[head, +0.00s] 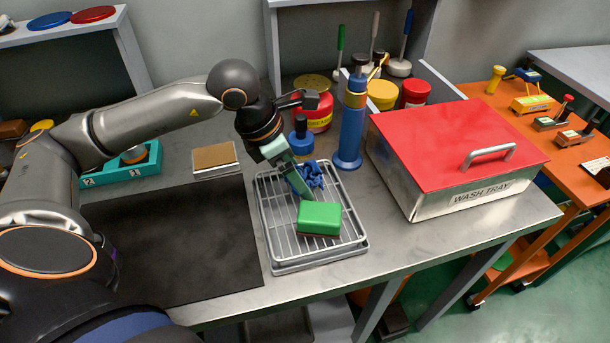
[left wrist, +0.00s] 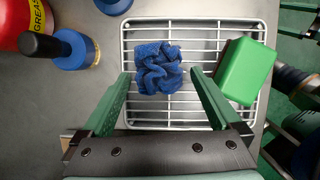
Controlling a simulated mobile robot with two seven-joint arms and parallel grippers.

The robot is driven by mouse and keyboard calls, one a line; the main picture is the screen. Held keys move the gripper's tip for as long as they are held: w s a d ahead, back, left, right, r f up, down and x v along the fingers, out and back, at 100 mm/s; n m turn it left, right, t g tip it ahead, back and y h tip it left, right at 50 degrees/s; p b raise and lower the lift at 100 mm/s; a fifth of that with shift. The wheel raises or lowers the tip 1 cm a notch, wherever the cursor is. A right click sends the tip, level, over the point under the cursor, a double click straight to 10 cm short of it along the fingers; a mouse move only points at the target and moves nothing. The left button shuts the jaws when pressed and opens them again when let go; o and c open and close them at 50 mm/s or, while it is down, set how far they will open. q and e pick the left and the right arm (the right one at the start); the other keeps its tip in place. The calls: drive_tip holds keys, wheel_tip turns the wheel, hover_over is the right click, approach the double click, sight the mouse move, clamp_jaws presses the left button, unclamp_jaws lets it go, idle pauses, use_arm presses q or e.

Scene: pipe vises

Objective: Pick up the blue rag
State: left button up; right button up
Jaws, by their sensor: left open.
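The crumpled blue rag (head: 311,175) lies on the wire rack of a metal tray (head: 278,245), partly hidden behind my left gripper in the head view. In the left wrist view the rag (left wrist: 158,68) lies just beyond and between the two green fingers. My left gripper (left wrist: 158,80) is open, with one finger to each side of the rag and nothing visibly held. In the head view my left gripper (head: 303,190) points down over the rack. My right gripper is in neither view.
A green block (head: 319,217) sits on the rack beside the rag, close to one finger. A blue bottle (head: 301,138), a red grease can (left wrist: 20,25) and a tall blue cylinder (head: 352,125) stand behind. A red-lidded wash tray (head: 450,150) is to the right. A black mat (head: 180,245) lies left.

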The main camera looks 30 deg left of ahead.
use_arm(q)
drive_tip(key=c, duration=1.2)
